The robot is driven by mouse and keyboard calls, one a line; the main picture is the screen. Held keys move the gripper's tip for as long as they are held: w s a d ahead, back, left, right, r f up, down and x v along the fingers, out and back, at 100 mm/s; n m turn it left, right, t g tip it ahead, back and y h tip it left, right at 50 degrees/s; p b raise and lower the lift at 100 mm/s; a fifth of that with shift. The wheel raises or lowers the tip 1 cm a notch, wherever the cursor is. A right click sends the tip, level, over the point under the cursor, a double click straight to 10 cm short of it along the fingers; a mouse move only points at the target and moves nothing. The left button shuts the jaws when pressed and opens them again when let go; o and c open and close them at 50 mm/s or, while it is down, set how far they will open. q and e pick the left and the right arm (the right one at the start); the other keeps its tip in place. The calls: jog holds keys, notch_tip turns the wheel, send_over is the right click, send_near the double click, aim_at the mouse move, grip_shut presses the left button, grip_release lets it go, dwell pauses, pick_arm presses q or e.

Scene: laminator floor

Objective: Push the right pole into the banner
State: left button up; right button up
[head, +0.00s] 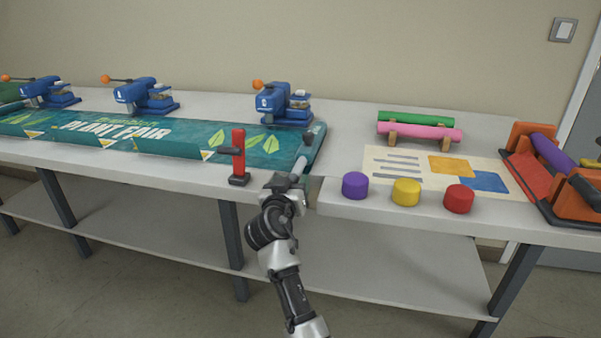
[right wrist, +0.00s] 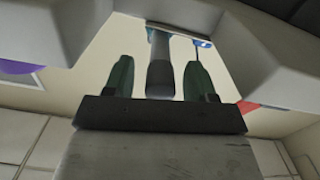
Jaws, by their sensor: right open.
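The green banner (head: 185,135) lies along the left table, with "PLANT FAIR" printed on it. The grey right pole (head: 300,163) is at the banner's right end and sticks out toward the front edge. How much of it is inside the banner cannot be told. My right gripper (head: 289,182) is at the pole's near end. In the right wrist view the pole (right wrist: 160,72) stands between the two dark green fingers of my right gripper (right wrist: 160,78). Gaps show on both sides, so the gripper is open around it. My left gripper is out of view.
A red upright clamp (head: 238,155) stands at the front edge, left of my gripper. Blue machines (head: 283,103) stand behind the banner. Purple (head: 355,185), yellow (head: 406,191) and red (head: 459,198) discs sit on the right table, in front of a printed sheet (head: 430,166).

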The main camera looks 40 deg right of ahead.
aim_at(296, 174)
jog(key=shift+w+d, duration=0.2)
jog(key=shift+w, duration=0.05)
jog(key=shift+s+a+r, duration=0.1)
jog(key=shift+a, duration=0.05)
jog(key=shift+c, duration=1.1)
grip_shut()
jog(key=b+x, duration=0.1)
jog(key=x, duration=0.3)
jog(key=shift+b, duration=0.3)
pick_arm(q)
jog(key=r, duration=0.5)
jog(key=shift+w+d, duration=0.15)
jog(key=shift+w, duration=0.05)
